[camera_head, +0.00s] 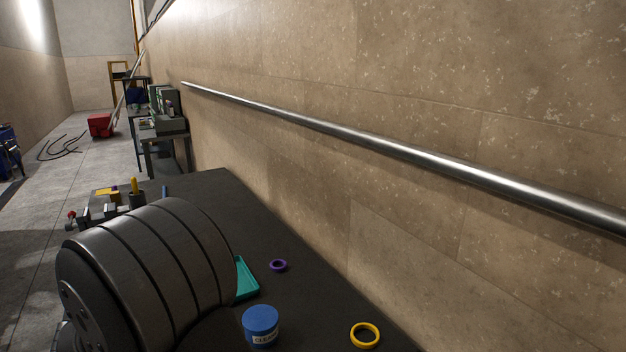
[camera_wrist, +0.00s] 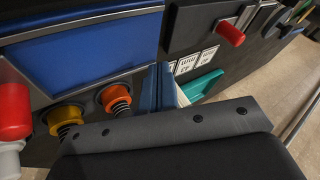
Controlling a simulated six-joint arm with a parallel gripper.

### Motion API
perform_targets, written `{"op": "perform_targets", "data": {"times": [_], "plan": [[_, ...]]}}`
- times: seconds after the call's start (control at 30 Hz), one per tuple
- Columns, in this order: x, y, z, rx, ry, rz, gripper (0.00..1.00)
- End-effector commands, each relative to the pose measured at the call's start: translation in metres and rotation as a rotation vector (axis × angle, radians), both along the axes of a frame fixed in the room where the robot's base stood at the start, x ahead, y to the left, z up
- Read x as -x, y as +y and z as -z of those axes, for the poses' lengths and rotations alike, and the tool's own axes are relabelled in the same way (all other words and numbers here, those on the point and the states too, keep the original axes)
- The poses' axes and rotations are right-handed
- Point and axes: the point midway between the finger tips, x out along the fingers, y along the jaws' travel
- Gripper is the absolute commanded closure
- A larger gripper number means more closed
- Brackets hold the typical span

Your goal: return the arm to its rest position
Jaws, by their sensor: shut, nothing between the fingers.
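My gripper (camera_wrist: 158,88) shows in the wrist view as two blue fingers set together, with nothing between them. A dark plate with bolts fills the lower part of that view. The fingers are in front of a dark machine panel (camera_wrist: 190,30), close to a teal tray (camera_wrist: 207,84). I cannot tell whether they touch anything. My gripper cannot be made out in the head view.
On the dark bench (camera_head: 315,300) are a blue tub (camera_head: 261,328), a yellow ring (camera_head: 365,347), a purple ring (camera_head: 278,266) and a teal tray (camera_head: 244,284). A metal rail (camera_head: 400,152) runs along the wall. Orange (camera_wrist: 115,96) and yellow (camera_wrist: 64,114) spring-mounted parts and a red knob (camera_wrist: 231,33) stick out.

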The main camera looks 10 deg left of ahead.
Motion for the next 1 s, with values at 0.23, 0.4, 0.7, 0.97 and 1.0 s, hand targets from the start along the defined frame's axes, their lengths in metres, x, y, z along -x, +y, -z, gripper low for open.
{"op": "perform_targets", "data": {"times": [0.23,0.4,0.7,0.97,1.0], "plan": [[0.03,-0.012,-0.036,-0.005,-0.001,-0.002,1.0],[0.049,-0.019,-0.063,-0.004,0.0,-0.003,1.0],[0.056,-0.021,-0.083,0.047,0.008,-0.057,1.0],[0.053,-0.02,-0.084,0.076,0.012,-0.096,1.0],[0.053,-0.02,-0.084,0.077,0.013,-0.098,1.0]]}}
